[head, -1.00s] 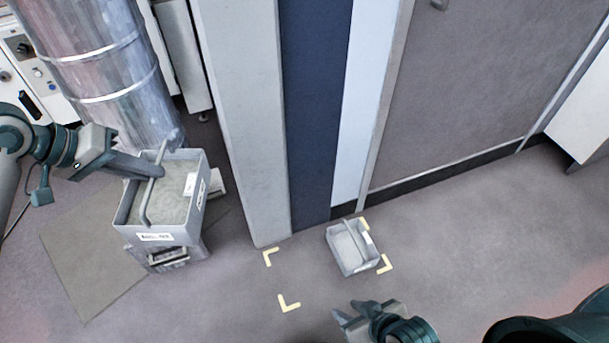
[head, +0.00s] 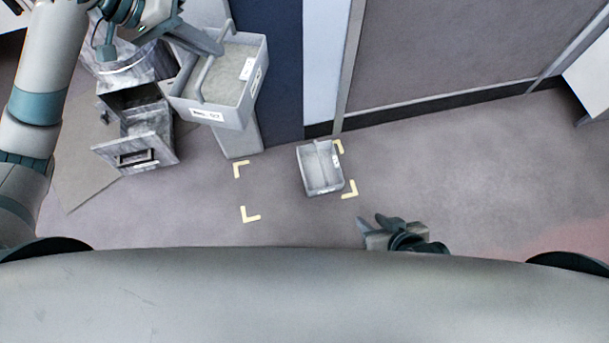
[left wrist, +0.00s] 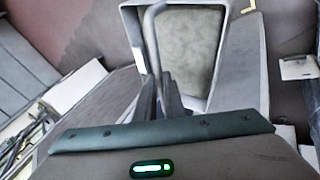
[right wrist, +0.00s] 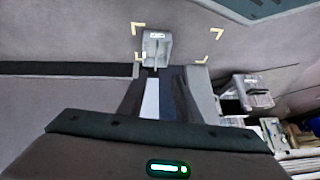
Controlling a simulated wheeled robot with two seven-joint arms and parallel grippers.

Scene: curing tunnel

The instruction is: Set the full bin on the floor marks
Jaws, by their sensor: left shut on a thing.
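The full bin (head: 243,117) is a grey, labelled box filled with grey material. My left gripper (head: 212,44) is shut on its bar handle and holds it raised, roughly level, beyond the left floor marks. In the left wrist view, the fingers meet at the handle and the bin's fill (left wrist: 190,48) shows. The yellow corner floor marks (head: 250,215) outline a patch of floor. A smaller-looking pale bin (head: 322,186), apparently empty, stands at the right side of this patch; it also shows in the right wrist view (right wrist: 157,50). My right gripper (head: 376,224) is open and empty, right of the marks.
A grey box-like stand (head: 150,150) with a dark opening is at the left, by a metal duct (head: 125,68). A grey column (head: 240,135) and blue panel (head: 285,70) stand behind the marks. The left part of the marked patch and the floor at right are clear.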

